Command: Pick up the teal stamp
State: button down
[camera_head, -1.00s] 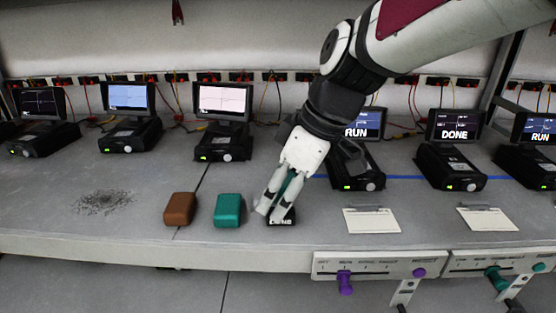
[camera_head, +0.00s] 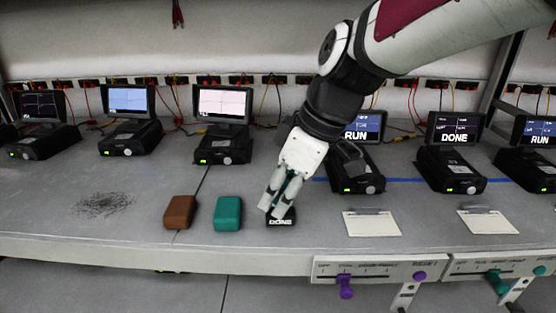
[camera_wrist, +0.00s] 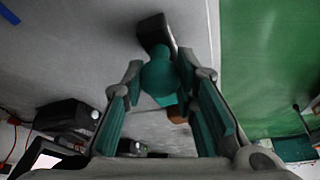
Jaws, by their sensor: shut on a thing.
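The teal stamp has a rounded teal handle and a black base marked DONE (camera_head: 280,222). It stands near the front of the grey bench. In the wrist view its teal knob (camera_wrist: 160,76) sits between the fingers, with the black base beyond the fingertips. My gripper (camera_head: 276,209) reaches down from above and is shut on the handle. In the head view the white fingers hide most of the handle. The base appears to be still on the bench.
A teal block (camera_head: 228,213) and a brown block (camera_head: 180,212) lie left of the stamp. White cards (camera_head: 371,224) lie to the right. Instruments with screens (camera_head: 222,140) line the back. The bench's front edge, with slider panels (camera_head: 382,267), is close by.

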aim_at(282, 192)
jog(key=shift+r, duration=0.55)
jog(key=shift+s+d+r, duration=0.1)
jog(key=shift+s+r, duration=0.15)
jog(key=shift+r, duration=0.75)
jog(key=s+d, duration=0.3)
jog(key=s, duration=0.4)
jog(key=s+d+r, duration=0.1)
jog(key=s+d, duration=0.2)
jog(key=s, duration=0.4)
jog(key=shift+b, duration=0.3)
jog(key=shift+s+r, duration=0.1)
jog(key=c, duration=1.9)
grip_release()
jog(key=shift+c, duration=1.4)
